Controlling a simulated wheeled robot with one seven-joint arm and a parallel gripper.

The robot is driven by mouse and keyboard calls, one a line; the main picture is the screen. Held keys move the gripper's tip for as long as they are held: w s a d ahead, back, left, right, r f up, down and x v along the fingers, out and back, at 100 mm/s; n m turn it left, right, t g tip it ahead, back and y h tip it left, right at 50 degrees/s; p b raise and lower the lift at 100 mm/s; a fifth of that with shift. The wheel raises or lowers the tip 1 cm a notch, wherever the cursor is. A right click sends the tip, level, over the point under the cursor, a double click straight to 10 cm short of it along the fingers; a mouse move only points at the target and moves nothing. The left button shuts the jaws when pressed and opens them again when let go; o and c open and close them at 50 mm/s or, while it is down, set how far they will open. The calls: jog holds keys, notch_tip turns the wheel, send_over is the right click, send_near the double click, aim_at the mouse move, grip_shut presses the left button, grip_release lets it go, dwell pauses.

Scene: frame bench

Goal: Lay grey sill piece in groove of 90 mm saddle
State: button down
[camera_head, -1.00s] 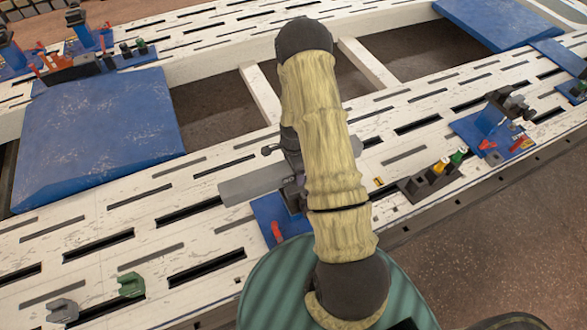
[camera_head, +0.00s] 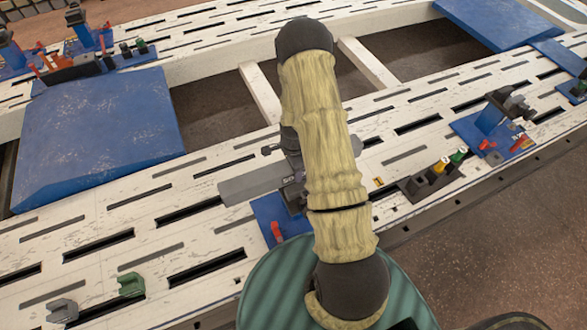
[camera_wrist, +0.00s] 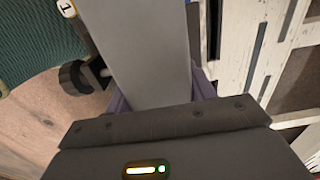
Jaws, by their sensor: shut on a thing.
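The grey sill piece (camera_head: 250,185) is a long flat bar. In the head view it sticks out to the left from under my arm, above the slotted white bench. In the wrist view the bar (camera_wrist: 150,45) runs up from between the fingers of my gripper (camera_wrist: 160,95), which is shut on it. In the head view my gripper is mostly hidden behind the arm. A grey notched block (camera_head: 62,310) and a green notched block (camera_head: 131,285) stand on the bench at the lower left. I cannot tell which saddle is the 90 mm one.
A blue plate with a red lever (camera_head: 276,232) lies beneath the arm. A dark holder with yellow and green pieces (camera_head: 435,178) and a blue clamp station (camera_head: 495,130) stand to the right. A large blue panel (camera_head: 95,130) lies at the left. Bench around the notched blocks is mostly clear.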

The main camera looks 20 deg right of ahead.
jog(key=shift+w+r, duration=0.1)
jog(key=shift+r, duration=0.05)
notch_tip(320, 180, up, 10)
jog(key=shift+f, duration=0.1)
dwell(0.5)
dwell(0.5)
jog(key=n, duration=0.1)
jog(key=a+r+n+p, duration=0.1)
jog(key=a+n, duration=0.1)
jog(key=n, duration=0.1)
jog(key=shift+w+a+r+p, duration=0.15)
jog(key=shift+r+p, duration=0.1)
jog(key=shift+p, duration=0.1)
jog(key=a+r+n+p, duration=0.3)
jog(key=a+n+p, duration=0.2)
jog(key=n, duration=0.9)
jog(key=a, duration=0.2)
jog(key=shift+a+r, duration=0.2)
jog(key=shift+a, duration=0.15)
jog(key=shift+w, duration=0.15)
